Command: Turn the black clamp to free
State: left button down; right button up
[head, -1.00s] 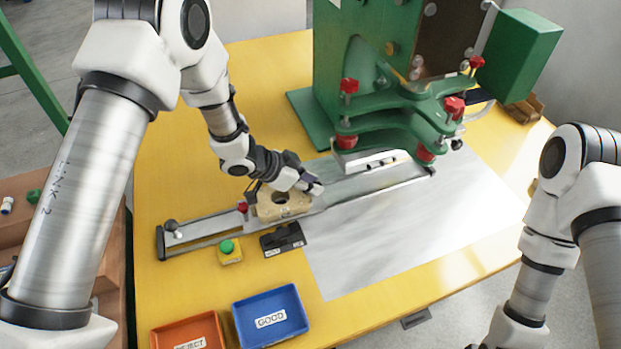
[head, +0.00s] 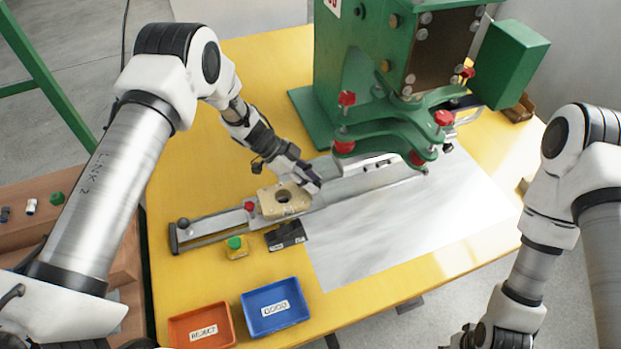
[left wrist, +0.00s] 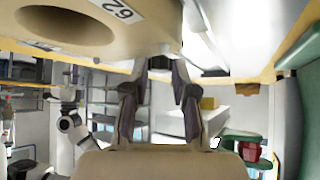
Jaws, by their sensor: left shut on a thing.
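A beige block with a round hole (head: 270,205) sits on the metal slide rail (head: 218,224). Its underside or side, with the hole and a "62" label, fills the upper left of the left wrist view (left wrist: 150,35). My left gripper (head: 311,186) is at the block's right end, shut on a small part there that I take for the black clamp. The fingers mostly hide it. In the left wrist view, the two dark fingers (left wrist: 160,72) reach up to the block's edge. The clamp's angle cannot be made out. My right gripper is below the picture's edge.
A green press (head: 335,95) with red knobs stands behind the rail's right part. A black box (head: 285,235) and a green button (head: 236,245) lie in front of the rail. The REJECT tray (head: 222,317) and GOOD tray (head: 292,317) stand at the front edge.

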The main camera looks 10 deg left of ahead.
pick_arm(q)
jog(key=shift+r, duration=0.1)
dwell(0.3)
jog(key=c, duration=0.9)
grip_release()
